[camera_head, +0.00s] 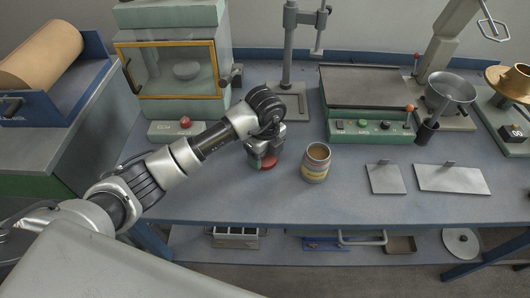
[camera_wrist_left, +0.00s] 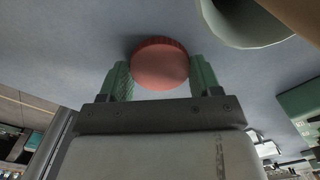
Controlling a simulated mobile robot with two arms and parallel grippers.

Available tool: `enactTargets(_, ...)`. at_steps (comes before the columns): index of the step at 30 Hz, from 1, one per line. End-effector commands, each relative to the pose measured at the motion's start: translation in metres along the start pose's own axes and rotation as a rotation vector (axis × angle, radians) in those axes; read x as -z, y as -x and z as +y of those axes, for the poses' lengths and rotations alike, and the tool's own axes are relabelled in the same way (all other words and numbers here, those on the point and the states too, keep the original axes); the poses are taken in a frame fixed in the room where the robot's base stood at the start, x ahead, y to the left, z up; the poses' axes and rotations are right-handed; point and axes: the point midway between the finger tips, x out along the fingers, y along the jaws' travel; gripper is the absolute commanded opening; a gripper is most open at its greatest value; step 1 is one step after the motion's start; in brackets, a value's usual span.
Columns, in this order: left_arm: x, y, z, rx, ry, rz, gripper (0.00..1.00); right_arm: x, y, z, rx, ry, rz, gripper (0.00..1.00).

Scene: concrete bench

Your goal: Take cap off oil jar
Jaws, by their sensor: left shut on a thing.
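The oil jar (camera_head: 316,163) stands upright on the bench, tan with coloured bands and an open top with no cap on it. Part of it shows in the left wrist view (camera_wrist_left: 255,25) at the upper right. The red cap (camera_head: 267,163) is left of the jar, low over or on the bench; I cannot tell if it touches. My left gripper (camera_head: 264,158) is shut on the cap, which shows between its green fingers in the left wrist view (camera_wrist_left: 160,66). My right gripper is not in view.
The blue-grey bench top (camera_head: 230,190) is clear in front of the jar. Two flat metal plates (camera_head: 452,178) lie at right. A green hotplate-like device (camera_head: 370,125), a stand (camera_head: 288,90) and a glass-fronted cabinet (camera_head: 175,75) stand behind. A lower shelf holds trays.

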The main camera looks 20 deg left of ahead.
Motion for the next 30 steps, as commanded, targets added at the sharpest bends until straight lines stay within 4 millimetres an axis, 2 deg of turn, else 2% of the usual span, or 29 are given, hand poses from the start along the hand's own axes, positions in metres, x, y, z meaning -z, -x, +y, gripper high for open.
enactTargets(5,0.0,-0.003,0.0,-0.001,0.0,0.0,0.35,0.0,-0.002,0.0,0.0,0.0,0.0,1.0)
enactTargets(6,0.0,-0.003,0.0,0.0,0.0,0.0,0.65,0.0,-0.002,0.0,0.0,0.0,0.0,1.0)
enactTargets(11,0.0,-0.002,0.0,0.0,0.0,0.0,0.89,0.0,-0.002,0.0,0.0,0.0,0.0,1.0)
enactTargets(18,0.0,-0.002,0.0,0.0,0.0,0.0,0.89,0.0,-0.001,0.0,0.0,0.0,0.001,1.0)
enactTargets(22,0.0,0.005,-0.001,0.002,0.0,0.0,0.89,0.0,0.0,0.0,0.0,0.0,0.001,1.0)
enactTargets(26,-0.001,0.025,-0.001,0.005,-0.001,-0.002,0.89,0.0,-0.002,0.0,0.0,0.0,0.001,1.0)
enactTargets(30,0.0,0.056,-0.001,0.006,-0.002,-0.002,0.89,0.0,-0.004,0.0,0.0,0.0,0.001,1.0)
